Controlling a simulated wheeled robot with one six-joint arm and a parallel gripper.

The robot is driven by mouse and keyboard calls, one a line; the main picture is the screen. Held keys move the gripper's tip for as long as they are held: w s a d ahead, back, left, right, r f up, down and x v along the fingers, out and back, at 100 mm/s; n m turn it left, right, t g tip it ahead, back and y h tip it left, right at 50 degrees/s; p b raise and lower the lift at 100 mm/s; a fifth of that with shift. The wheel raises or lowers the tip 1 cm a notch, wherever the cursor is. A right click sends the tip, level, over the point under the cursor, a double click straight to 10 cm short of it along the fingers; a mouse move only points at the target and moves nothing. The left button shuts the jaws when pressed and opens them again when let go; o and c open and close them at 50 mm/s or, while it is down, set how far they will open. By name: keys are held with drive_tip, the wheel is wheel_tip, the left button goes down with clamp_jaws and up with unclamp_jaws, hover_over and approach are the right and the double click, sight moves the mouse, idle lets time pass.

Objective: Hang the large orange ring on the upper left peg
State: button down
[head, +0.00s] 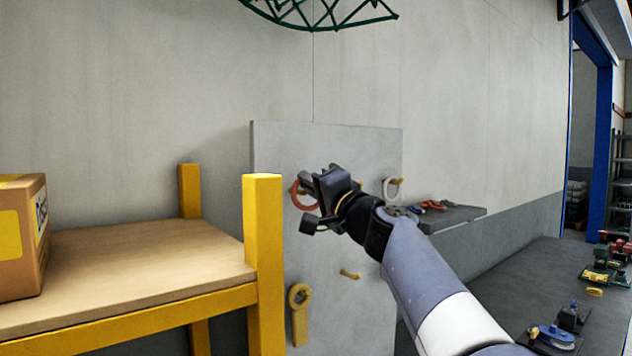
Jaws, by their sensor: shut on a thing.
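The orange ring (295,198) is at the upper left of the grey board (330,140), partly hidden by my gripper. My gripper (308,184) is shut on the ring's right side and holds it in front of or against the board. The upper left peg is mostly hidden behind the ring and gripper. I cannot tell whether the ring is around it.
A bare yellow peg (350,274) is at the lower right of the board. A yellow ring-ended piece (299,312) hangs lower left. A yellow-framed table (150,262) with a cardboard box (22,240) stands left. A grey shelf (458,216) with tools is right of the board.

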sight(302, 192)
drive_tip(key=shift+w+a+f+p, duration=0.3)
drive_tip(key=shift+w+a+p, duration=0.2)
drive_tip(key=shift+w, duration=0.35)
drive_tip(key=shift+f+b, duration=0.3)
drive_tip(key=shift+b, duration=0.15)
drive_tip(key=shift+w+a+f+b, duration=0.15)
drive_tip(key=shift+f+b, duration=0.15)
drive_tip(key=shift+b, duration=0.2)
drive_tip(key=c, duration=1.6)
unclamp_jaws()
drive_tip(key=shift+s+d+f+b, duration=0.2)
drive_tip(key=shift+s+f+b, duration=0.1)
drive_tip(key=shift+f+b, duration=0.65)
drive_tip(key=shift+o, duration=0.8)
drive_tip(key=s+d+b, duration=0.4)
drive_tip(key=s+d, duration=0.1)
drive_tip(key=s, duration=0.3)
drive_tip(key=shift+r, duration=0.2)
drive_tip(key=shift+s+d+r, duration=0.15)
drive_tip(key=shift+s+d, duration=0.2)
drive_tip(key=shift+s, duration=0.15)
